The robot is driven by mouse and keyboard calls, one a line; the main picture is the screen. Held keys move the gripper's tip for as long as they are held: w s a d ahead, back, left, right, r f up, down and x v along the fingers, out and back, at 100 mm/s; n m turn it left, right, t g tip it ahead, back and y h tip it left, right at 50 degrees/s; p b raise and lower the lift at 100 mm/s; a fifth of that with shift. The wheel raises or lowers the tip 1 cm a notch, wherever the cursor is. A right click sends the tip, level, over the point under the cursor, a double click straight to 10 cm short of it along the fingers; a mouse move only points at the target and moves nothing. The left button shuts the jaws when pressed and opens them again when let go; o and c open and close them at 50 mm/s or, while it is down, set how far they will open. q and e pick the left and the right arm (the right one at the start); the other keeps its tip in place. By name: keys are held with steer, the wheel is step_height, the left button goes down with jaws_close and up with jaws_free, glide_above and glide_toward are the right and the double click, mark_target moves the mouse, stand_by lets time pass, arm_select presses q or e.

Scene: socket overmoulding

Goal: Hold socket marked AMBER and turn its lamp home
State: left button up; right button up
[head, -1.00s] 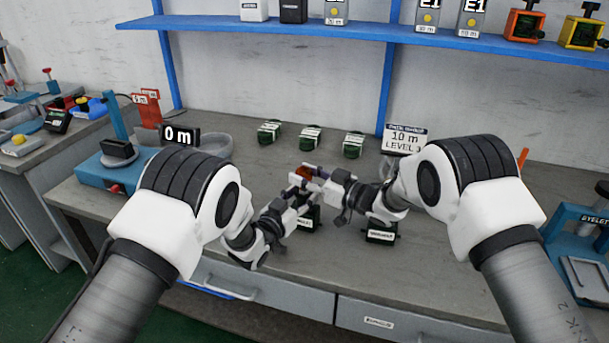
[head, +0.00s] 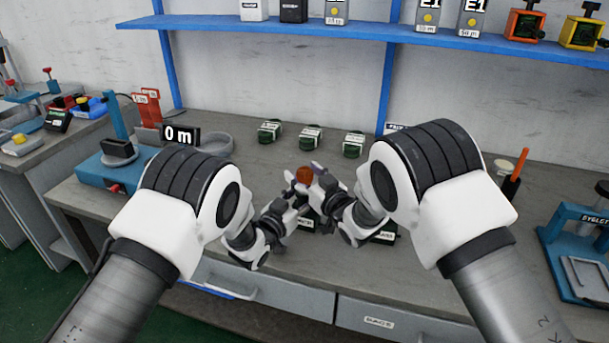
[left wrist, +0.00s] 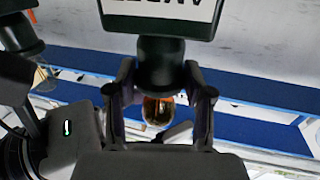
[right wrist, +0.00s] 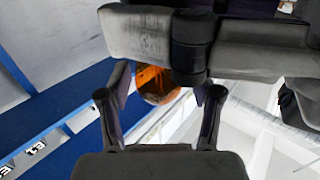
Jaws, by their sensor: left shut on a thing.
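My left gripper (left wrist: 160,100) is shut on a dark socket (left wrist: 165,62) with a white label, upside down and cut off in the left wrist view. The amber lamp (head: 304,174) shows at the held socket, above the bench; it also shows beyond the socket neck in the left wrist view (left wrist: 159,110). My right gripper (right wrist: 160,95) is open, its fingers on either side of the lamp (right wrist: 156,82) in the right wrist view, with small gaps visible. My left gripper crosses the top of that view and hides part of the lamp. In the head view both grippers overlap closely.
Three green-and-white blocks (head: 310,138) stand at the back of the bench. Two dark labelled blocks are partly hidden under my grippers. A blue device (head: 105,172) with a 0 m display (head: 179,135) stands left; a blue eyelet press (head: 580,245) stands right. A blue shelf (head: 370,32) runs above.

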steer(key=v, duration=1.2)
steer(key=shift+s, duration=0.1)
steer(key=w+d+n+g+y, duration=0.4)
steer(key=n+g+y, duration=0.1)
steer(key=x, duration=1.2)
steer(key=shift+s+a+f, duration=0.15)
steer(key=shift+a+f, duration=0.05)
steer(key=shift+a, duration=0.15)
steer(key=c, duration=1.2)
